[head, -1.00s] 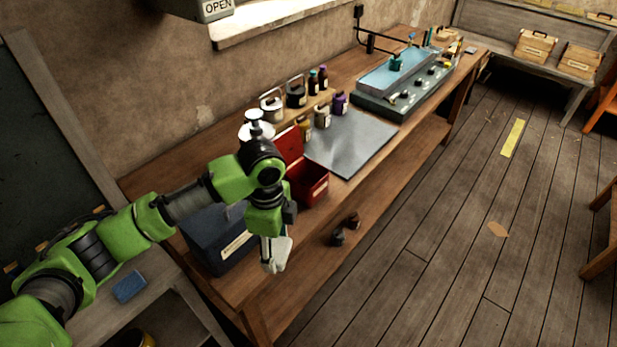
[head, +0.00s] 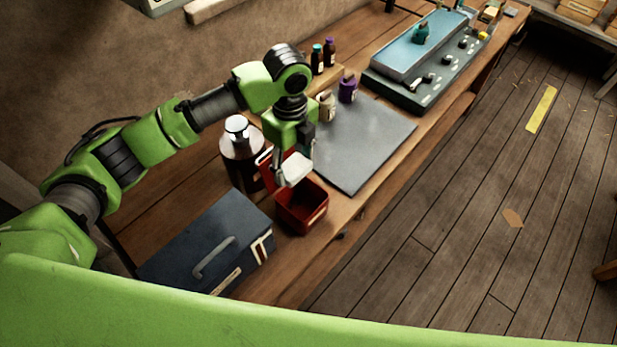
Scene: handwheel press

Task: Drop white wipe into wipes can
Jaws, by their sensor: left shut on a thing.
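My left gripper (head: 283,160) points down near the back of the red can and is shut on the white wipe (head: 295,169). The wipe hangs bunched below the fingers, above and slightly behind the can's opening. The wipes can (head: 302,212) is a red, square open box on the workbench with its lid (head: 266,168) raised at the back left. The wipe and gripper hide part of the lid and the back rim. My right gripper is not in view.
A dark bottle with a silver cap (head: 241,155) stands just left of the can. A dark blue toolbox (head: 208,245) sits in front left. A grey mat (head: 362,142) lies right of the can, with small bottles (head: 347,90) behind it.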

